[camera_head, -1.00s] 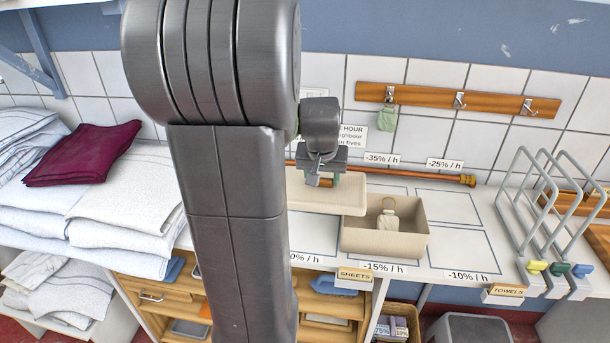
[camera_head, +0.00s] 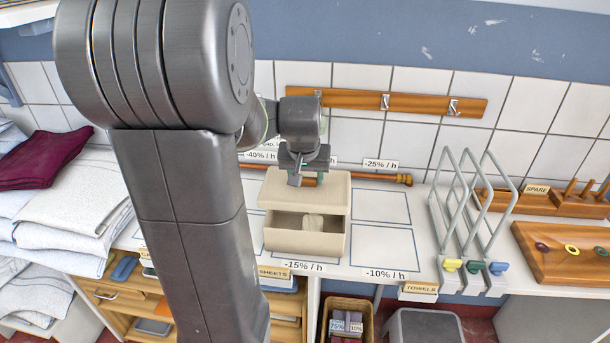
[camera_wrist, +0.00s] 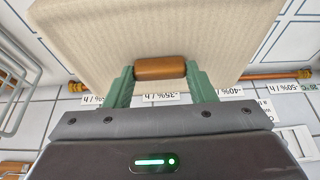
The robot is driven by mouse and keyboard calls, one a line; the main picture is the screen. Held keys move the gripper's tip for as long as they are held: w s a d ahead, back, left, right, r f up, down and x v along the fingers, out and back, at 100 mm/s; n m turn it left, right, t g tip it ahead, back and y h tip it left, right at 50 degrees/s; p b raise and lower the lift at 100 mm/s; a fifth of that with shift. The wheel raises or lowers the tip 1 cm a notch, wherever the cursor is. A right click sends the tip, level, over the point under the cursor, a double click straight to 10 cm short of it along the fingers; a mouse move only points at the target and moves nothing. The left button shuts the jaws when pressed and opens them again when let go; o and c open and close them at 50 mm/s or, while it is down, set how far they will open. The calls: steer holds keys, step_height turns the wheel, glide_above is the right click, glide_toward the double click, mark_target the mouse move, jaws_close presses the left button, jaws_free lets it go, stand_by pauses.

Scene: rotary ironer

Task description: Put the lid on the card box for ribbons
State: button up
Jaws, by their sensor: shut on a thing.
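The card box (camera_head: 305,244) is an open beige box on the white counter, in the outlined space marked -15% / h. A pale tag-like thing shows inside it. The beige lid (camera_head: 325,190) is above and behind the box, covering its rear part in the head view; I cannot tell whether they touch. In the wrist view the green fingers of my gripper (camera_wrist: 160,72) are shut on the lid's brown cylindrical handle (camera_wrist: 160,67), and the lid (camera_wrist: 150,30) fills the top of the picture.
A copper pipe (camera_head: 385,178) runs along the wall behind the lid. A wooden hook rail (camera_head: 420,105) hangs above. Wire racks (camera_head: 470,215) stand to the right, folded linen (camera_head: 75,200) to the left. Outlined counter space right of the box (camera_head: 382,246) is clear.

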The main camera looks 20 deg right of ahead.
mark_target(306, 190)
steer(key=shift+f+b, duration=2.45)
steer(key=shift+f, duration=0.7)
steer(key=shift+f+b, duration=0.9)
steer(key=shift+f, duration=0.05)
stand_by(0.8)
steer(key=o, duration=1.5)
steer(key=shift+o, duration=0.2)
steer(key=shift+r, duration=0.1)
steer(key=shift+r+p, duration=2.65)
steer(key=shift+r, duration=0.8)
